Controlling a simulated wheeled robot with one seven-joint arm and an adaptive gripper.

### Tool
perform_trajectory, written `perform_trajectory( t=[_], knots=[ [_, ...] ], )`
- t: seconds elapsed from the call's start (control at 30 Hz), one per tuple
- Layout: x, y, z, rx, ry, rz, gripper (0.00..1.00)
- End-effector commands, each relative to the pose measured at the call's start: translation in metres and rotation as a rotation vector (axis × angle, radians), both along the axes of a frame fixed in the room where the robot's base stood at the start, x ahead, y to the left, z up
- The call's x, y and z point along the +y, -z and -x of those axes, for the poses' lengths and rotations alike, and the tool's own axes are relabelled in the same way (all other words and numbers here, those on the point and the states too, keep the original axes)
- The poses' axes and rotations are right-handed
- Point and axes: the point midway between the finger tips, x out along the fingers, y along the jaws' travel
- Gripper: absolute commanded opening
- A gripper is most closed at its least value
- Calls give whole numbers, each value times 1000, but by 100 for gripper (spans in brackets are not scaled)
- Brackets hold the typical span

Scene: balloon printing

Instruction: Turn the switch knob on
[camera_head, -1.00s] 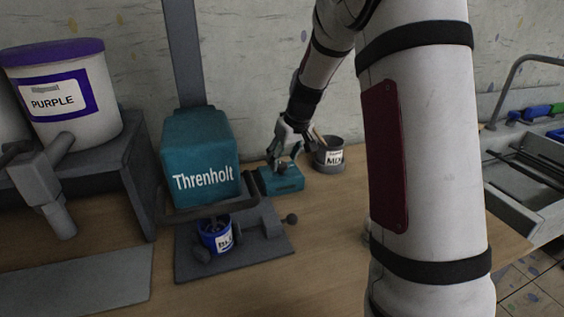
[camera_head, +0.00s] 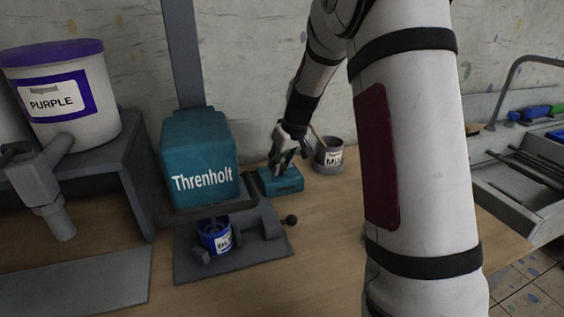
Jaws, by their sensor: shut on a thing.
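A small teal switch box (camera_head: 284,184) sits on the wooden table, just right of the Threnholt machine (camera_head: 203,165). My gripper (camera_head: 281,170) points down at the top of this box. Its fingers are shut on the knob, which they mostly hide, so I cannot tell which way it is turned. A blue-labelled cup (camera_head: 216,238) stands under the machine's head, on its dark base plate (camera_head: 268,258).
A grey pot (camera_head: 330,160) with a stick in it stands close to the right of the switch box. A purple-lidded bucket (camera_head: 66,98) stands on a grey stand at left. A tray (camera_head: 520,190) is at far right. My arm hides part of the table.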

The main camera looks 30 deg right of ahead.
Motion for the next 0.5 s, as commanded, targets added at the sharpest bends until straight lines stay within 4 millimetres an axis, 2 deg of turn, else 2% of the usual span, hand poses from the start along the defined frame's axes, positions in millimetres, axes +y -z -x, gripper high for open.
perform_trajectory(
  t=[0.27, 0.5],
  knots=[
    [2, -1, 0, 1, 104, 1, 4],
    [4, -2, 0, 1, 300, 3, 4]
  ],
)
